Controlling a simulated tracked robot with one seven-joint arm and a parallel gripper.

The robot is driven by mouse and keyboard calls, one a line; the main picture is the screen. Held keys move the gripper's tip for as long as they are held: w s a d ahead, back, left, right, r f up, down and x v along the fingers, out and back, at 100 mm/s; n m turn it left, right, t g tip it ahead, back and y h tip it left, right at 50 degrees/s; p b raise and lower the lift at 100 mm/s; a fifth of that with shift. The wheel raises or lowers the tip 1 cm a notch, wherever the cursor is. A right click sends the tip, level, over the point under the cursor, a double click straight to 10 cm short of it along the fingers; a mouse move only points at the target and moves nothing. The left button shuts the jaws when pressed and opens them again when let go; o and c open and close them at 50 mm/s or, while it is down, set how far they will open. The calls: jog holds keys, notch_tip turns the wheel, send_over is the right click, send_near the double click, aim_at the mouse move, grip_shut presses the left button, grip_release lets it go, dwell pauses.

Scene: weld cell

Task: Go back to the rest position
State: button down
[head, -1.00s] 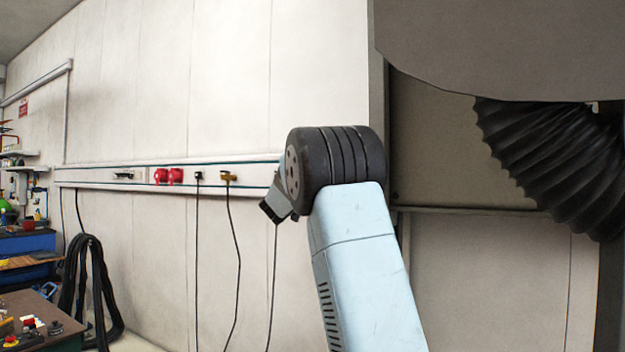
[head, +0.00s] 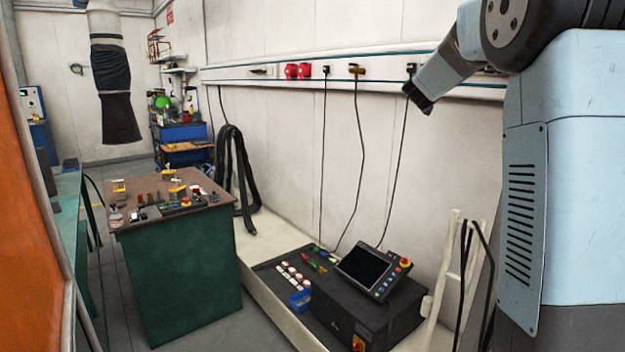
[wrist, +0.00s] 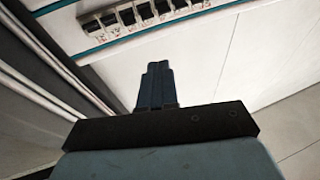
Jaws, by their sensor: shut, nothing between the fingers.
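My gripper (head: 418,100) shows in the head view at the upper right, small and dark, at the end of my pale blue arm. It hangs in the air in front of the wall, near the cable rail. In the wrist view my gripper's two dark fingers (wrist: 157,68) are together, with nothing between them. Behind them in that view is the pale wall with the rail.
A green workbench (head: 185,285) with small tools stands left of centre. A black control box (head: 350,315) with a tilted screen (head: 364,266) sits low by the wall. The wall rail (head: 230,73) carries red sockets (head: 298,71) and hanging cables. A black extraction hose (head: 110,75) hangs at upper left.

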jog(key=s+a+f+n+g+y, duration=0.1)
jog(key=s+a+f+n+y, duration=0.25)
jog(key=s+a+y, duration=0.5)
jog(key=s+a+f+n+g+y, duration=0.1)
jog(key=s+a+f+n+y, duration=0.3)
jog(key=s, duration=0.7)
jog(key=s+a+f+g, duration=0.1)
jog(key=s+f+g, duration=0.2)
jog(key=s+f, duration=0.3)
jog(key=s+a+f+g, duration=0.1)
jog(key=s+f+g, duration=0.2)
jog(key=s+f, duration=0.4)
jog(key=s+a+f+g, duration=0.1)
jog(key=s+f+g, duration=0.2)
jog(key=s+f, duration=0.4)
jog(key=s, duration=0.9)
jog(key=shift+a, duration=0.25)
jog(key=shift+w+a+y, duration=0.1)
jog(key=shift+y, duration=0.15)
jog(key=shift+a, duration=0.4)
jog(key=c, duration=1.9)
grip_release()
